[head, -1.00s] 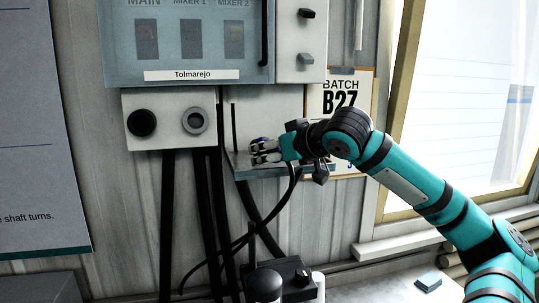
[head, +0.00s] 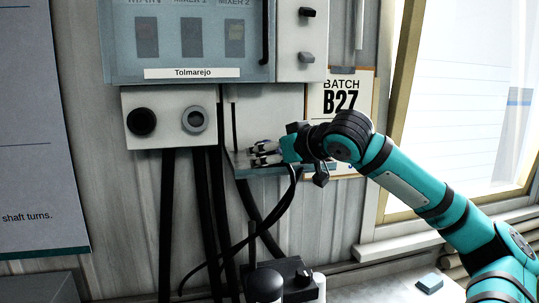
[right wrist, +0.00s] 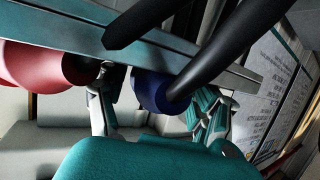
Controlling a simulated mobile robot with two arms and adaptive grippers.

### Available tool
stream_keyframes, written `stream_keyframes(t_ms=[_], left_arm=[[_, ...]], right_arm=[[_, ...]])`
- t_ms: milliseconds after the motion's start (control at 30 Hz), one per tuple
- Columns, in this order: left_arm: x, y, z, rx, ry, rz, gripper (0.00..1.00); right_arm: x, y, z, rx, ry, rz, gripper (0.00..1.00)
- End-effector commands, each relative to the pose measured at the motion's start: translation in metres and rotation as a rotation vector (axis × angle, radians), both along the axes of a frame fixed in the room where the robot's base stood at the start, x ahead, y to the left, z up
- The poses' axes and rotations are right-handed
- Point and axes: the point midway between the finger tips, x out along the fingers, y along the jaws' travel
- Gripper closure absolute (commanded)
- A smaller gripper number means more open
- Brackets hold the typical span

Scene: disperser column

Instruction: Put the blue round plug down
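The blue round plug (right wrist: 155,92) shows in the right wrist view, between the two fingers of my right gripper (right wrist: 155,112), with a thick black cable running from it. A gap shows between the plug and the left finger; the right finger is close to its other side. My right gripper (head: 264,153) looks open, at the small grey shelf (head: 240,167) under the wall cabinet. The plug is at this shelf's edge; what bears it is hidden. In the head view the plug is too small to make out clearly. My left gripper is out of view.
A red plug (right wrist: 35,66) is left of the blue one in the right wrist view. A socket panel (head: 168,138) with a black and a grey round socket is left of the shelf. Black cables (head: 262,225) hang below. A batch sign (head: 342,95) is behind my arm.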

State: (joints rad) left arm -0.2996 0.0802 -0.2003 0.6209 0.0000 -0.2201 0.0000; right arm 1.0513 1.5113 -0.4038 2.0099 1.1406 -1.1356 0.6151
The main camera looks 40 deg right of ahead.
Motion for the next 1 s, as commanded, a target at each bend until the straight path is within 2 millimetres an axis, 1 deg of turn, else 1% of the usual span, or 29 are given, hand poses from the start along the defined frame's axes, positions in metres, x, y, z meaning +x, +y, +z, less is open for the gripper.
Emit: stream_keyframes(t_ms=[33, 333, 467, 567, 600, 700, 900, 1000], left_arm=[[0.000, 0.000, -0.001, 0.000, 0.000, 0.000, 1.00], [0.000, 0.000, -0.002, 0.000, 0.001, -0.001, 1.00], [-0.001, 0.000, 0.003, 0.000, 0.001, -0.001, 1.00], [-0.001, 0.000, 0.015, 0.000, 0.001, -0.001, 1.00], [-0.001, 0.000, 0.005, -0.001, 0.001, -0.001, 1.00], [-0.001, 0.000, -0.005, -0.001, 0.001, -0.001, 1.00], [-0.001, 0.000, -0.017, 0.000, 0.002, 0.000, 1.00], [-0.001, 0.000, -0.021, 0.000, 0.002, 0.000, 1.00]], right_arm=[[0.001, 0.005, -0.014, 0.000, 0.035, 0.011, 0.27], [0.001, 0.006, -0.015, -0.001, 0.036, 0.014, 0.27], [0.001, 0.006, -0.009, -0.001, 0.035, 0.014, 0.27], [0.001, 0.006, 0.004, 0.000, 0.033, 0.014, 0.27], [-0.006, 0.006, 0.000, -0.002, 0.030, 0.012, 0.27], [-0.027, 0.007, 0.008, -0.004, 0.024, 0.009, 0.27], [-0.070, 0.010, 0.028, -0.001, 0.018, 0.006, 0.27], [-0.087, 0.012, 0.035, -0.002, 0.017, 0.006, 0.27]])
